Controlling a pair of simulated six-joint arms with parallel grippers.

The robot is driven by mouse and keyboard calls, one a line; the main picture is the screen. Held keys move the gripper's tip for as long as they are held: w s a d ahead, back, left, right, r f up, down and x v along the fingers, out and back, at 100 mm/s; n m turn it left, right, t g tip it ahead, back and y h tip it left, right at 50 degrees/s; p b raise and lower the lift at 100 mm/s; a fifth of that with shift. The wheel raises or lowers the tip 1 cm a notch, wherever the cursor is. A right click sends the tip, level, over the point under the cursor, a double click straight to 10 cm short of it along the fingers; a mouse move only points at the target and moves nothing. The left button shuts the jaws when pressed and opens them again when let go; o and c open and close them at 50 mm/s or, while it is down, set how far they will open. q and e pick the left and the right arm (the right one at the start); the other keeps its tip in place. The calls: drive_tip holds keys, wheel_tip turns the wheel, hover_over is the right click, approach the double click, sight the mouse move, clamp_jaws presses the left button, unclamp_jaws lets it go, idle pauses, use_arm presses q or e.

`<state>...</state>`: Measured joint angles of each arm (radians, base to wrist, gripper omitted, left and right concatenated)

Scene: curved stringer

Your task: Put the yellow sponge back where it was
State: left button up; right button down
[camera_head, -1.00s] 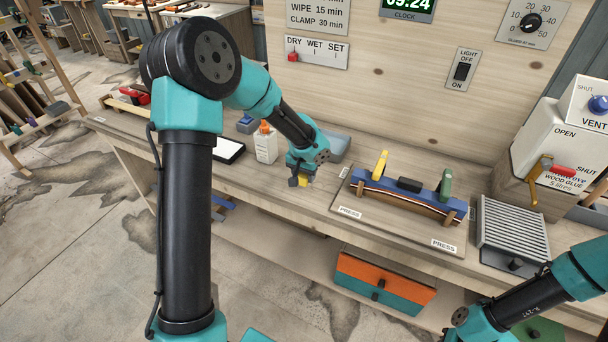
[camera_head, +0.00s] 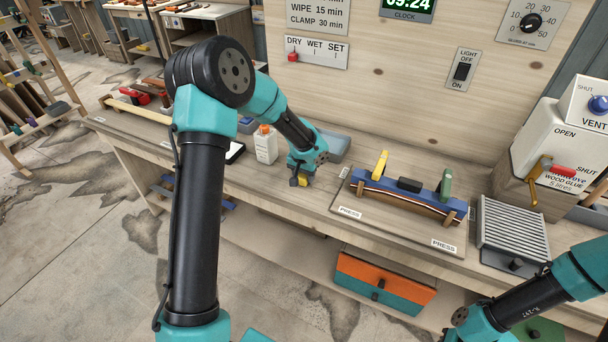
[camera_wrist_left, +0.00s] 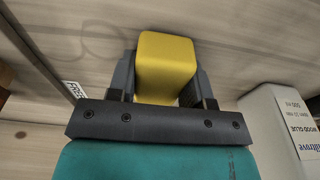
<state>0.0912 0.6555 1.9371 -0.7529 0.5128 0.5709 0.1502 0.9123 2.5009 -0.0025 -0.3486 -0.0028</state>
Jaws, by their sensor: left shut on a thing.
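The yellow sponge (camera_wrist_left: 166,66) is held between the two fingers of my left gripper (camera_wrist_left: 163,85) in the left wrist view. I cannot tell whether the sponge touches the bench top. A grey-blue tray (camera_head: 335,147) stands just behind the gripper, partly hidden by my arm. My right arm shows at the lower right, but its gripper fingers are not visible.
A white glue bottle with an orange cap (camera_head: 265,144) stands left of the gripper. The press board (camera_head: 345,207) with the clamped curved stringer (camera_head: 415,201) lies to the right. A ribbed grey box (camera_head: 512,235) is further right. The bench front edge is close by.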

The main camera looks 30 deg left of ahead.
sight(302, 175)
use_arm(q)
drive_tip(key=shift+f, duration=0.15)
drive_tip(key=o, duration=0.9)
drive_tip(key=r, duration=0.4)
drive_tip(key=s+r, duration=0.1)
drive_tip(key=r, duration=0.7)
drive_tip(key=shift+s+r, duration=0.15)
drive_tip(key=shift+s, duration=0.05)
